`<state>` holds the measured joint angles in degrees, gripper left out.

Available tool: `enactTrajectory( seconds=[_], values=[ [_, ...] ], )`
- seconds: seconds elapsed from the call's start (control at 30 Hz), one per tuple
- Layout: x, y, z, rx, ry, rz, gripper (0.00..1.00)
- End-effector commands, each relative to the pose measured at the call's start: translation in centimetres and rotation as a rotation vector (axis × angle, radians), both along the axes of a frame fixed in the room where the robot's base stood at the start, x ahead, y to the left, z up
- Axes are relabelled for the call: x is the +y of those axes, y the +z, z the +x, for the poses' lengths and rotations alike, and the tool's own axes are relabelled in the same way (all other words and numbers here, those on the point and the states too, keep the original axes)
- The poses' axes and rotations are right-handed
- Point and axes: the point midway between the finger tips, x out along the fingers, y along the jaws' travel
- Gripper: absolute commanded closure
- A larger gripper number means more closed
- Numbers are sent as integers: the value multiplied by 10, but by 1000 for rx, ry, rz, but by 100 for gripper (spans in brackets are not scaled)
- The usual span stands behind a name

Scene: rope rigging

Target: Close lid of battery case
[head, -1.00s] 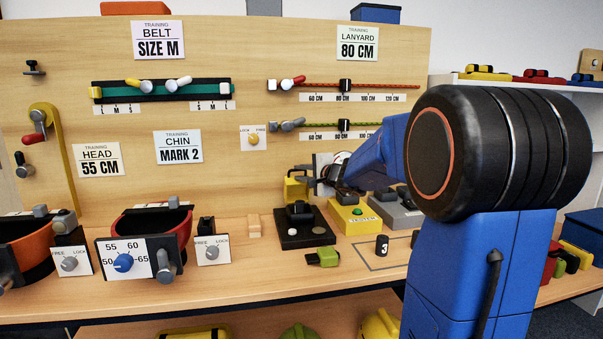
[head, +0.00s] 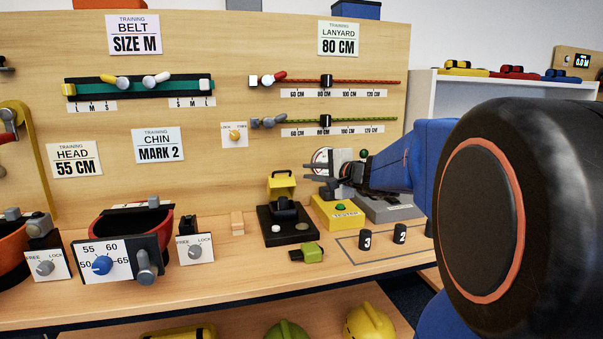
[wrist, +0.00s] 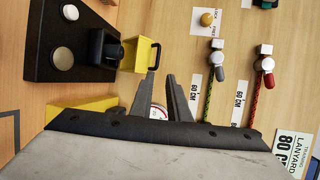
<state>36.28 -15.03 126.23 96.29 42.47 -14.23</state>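The battery case has a black base (head: 288,238) on the bench, with a silver disc and a white disc on top. Its yellow lid (head: 281,184) stands raised above a black block at the back of the base. In the wrist view the black base (wrist: 45,55) is at the upper left, and the yellow lid (wrist: 135,55) sticks out to its right. My gripper (head: 306,172) is to the right of the lid in the head view, with its fingers apart and nothing between them. In the wrist view its fingertips (wrist: 160,74) are close to the lid; whether they touch is unclear.
A small green block (head: 307,252) lies in front. Black cylinders marked 3 (head: 365,240) and 2 (head: 400,233) stand on the outlined area. The pegboard (head: 215,130) rises behind.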

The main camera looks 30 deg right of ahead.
Motion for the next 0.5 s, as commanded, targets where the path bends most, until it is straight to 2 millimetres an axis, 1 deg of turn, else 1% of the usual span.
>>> enactTrajectory(
  seconds=[0.03, 0.2, 0.5],
  values=[
    [-2, 2, -7, -2, -3, -1, 85],
    [-3, 5, -21, -2, -1, -1, 85],
    [-3, 6, -25, -1, 1, -1, 85]
  ],
)
